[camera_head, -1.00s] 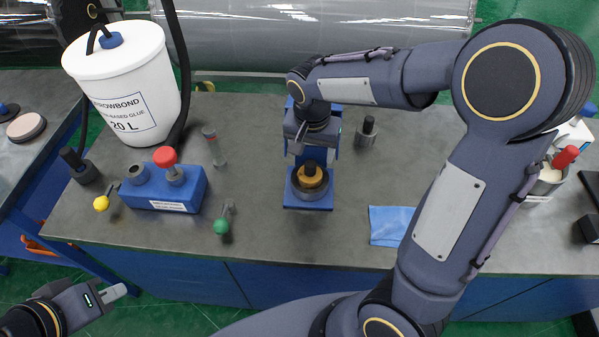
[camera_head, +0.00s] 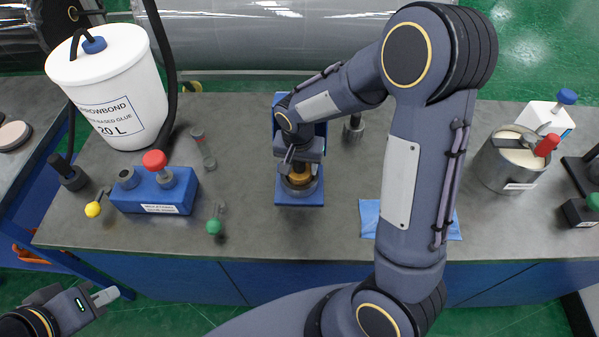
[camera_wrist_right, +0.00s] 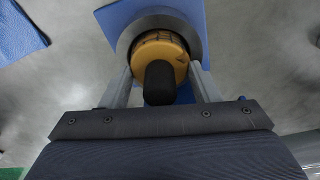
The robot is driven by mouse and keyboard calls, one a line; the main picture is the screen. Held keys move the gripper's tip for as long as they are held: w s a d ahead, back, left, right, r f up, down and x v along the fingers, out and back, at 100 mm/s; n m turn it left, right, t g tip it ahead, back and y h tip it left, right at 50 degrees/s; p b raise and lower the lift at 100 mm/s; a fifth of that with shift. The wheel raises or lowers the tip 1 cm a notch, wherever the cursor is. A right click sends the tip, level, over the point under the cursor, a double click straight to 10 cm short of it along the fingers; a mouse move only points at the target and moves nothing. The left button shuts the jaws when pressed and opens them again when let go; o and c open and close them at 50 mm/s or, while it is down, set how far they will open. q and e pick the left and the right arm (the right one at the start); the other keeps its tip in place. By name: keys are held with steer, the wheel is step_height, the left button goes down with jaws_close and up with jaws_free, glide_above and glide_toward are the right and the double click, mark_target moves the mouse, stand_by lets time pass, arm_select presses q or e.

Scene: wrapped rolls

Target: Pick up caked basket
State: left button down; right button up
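The caked basket appears to be the yellow-orange round piece (camera_head: 299,176) with a black knob, seated in a grey ring-shaped cup on a blue stand (camera_head: 300,200). In the right wrist view the basket (camera_wrist_right: 160,50) lies directly ahead, with its black knob (camera_wrist_right: 160,84) between the fingers. My right gripper (camera_head: 298,160) is above the stand, pointing down. Its fingers are apart, one on each side of the knob; contact with the basket cannot be told. My left gripper (camera_head: 105,296) hangs at the lower left, off the bench; its finger gap is not clear.
A blue block with a red knob (camera_head: 155,190) and a white glue bucket (camera_head: 110,90) stand to the left. A blue cloth (camera_head: 369,217) and a grey pot (camera_head: 505,165) are to the right.

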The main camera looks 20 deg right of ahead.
steer(key=c, duration=0.5)
steer(key=shift+c, duration=0.2)
steer(key=shift+r, duration=0.15)
